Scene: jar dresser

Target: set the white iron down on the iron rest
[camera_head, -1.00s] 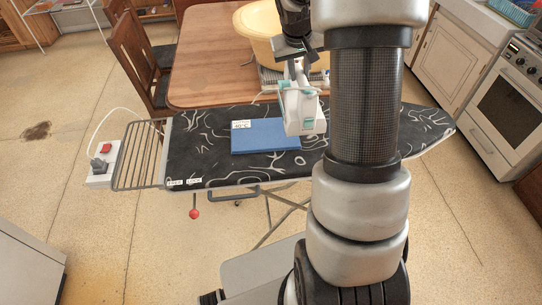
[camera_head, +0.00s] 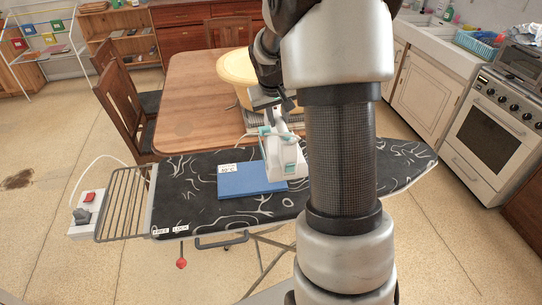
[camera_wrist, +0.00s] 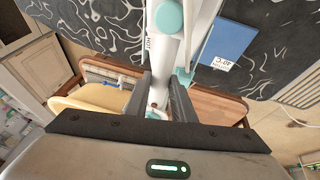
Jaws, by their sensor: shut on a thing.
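The white iron (camera_head: 285,158) with teal parts hangs from my gripper (camera_head: 274,108) over the middle of the ironing board, just right of the blue cloth. In the wrist view my gripper (camera_wrist: 160,98) is shut on the handle of the iron (camera_wrist: 178,45). From the head view I cannot tell whether the iron's lower end touches the board. The iron rest (camera_head: 124,203) is a grey wire rack at the left end of the board, and it is empty. My arm hides part of the board to the right of the iron.
The patterned ironing board (camera_head: 185,205) carries a folded blue cloth (camera_head: 250,182) with a white label. A wooden table (camera_head: 190,100) with a yellow basin (camera_head: 236,68) stands behind. A power strip (camera_head: 84,214) with a plug lies left of the rack.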

